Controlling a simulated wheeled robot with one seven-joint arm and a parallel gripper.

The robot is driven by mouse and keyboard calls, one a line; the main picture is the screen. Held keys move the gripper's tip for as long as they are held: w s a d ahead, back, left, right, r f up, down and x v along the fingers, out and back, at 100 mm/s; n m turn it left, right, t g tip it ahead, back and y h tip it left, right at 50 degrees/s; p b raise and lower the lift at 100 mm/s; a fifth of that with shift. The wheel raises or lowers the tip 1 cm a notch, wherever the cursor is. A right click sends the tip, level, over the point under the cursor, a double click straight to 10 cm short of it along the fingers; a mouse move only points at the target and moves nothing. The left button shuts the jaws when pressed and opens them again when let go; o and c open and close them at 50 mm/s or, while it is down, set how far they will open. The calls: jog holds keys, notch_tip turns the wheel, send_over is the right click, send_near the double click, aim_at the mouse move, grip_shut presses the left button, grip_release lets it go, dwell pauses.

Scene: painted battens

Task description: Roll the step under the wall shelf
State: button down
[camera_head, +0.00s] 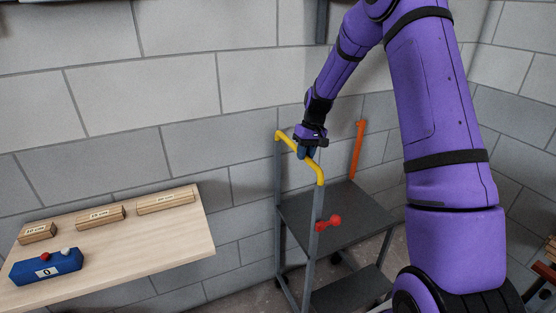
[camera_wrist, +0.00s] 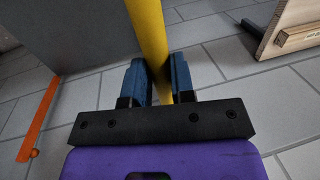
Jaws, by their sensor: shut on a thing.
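The step (camera_head: 340,216) is a grey wheeled frame with dark treads, posts and a yellow handrail (camera_head: 318,172). It stands on the floor by the block wall, right of the table. In the wrist view the rail (camera_wrist: 147,32) passes between the two blue fingers of my gripper (camera_wrist: 158,75). A dark edge (camera_head: 40,3) at the top left may be the wall shelf; most of it is out of view.
A wooden table (camera_head: 120,245) at the left holds labelled blocks (camera_head: 100,216) and a blue box (camera_head: 46,267) showing 0. An orange bar (camera_head: 357,150) stands behind the step; whether it is attached is unclear. Wooden pieces (camera_head: 549,270) show at the right edge.

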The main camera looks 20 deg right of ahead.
jog(key=d, duration=1.8)
jog(key=shift+d, duration=0.25)
jog(key=shift+r, duration=0.1)
jog(key=c, duration=1)
grip_release()
jog(key=shift+d, duration=0.15)
jog(key=r, duration=0.3)
jog(key=d+r, duration=0.1)
jog(key=r, duration=0.3)
jog(key=d+r, duration=0.1)
jog(key=r, duration=0.2)
jog(key=shift+r, duration=0.25)
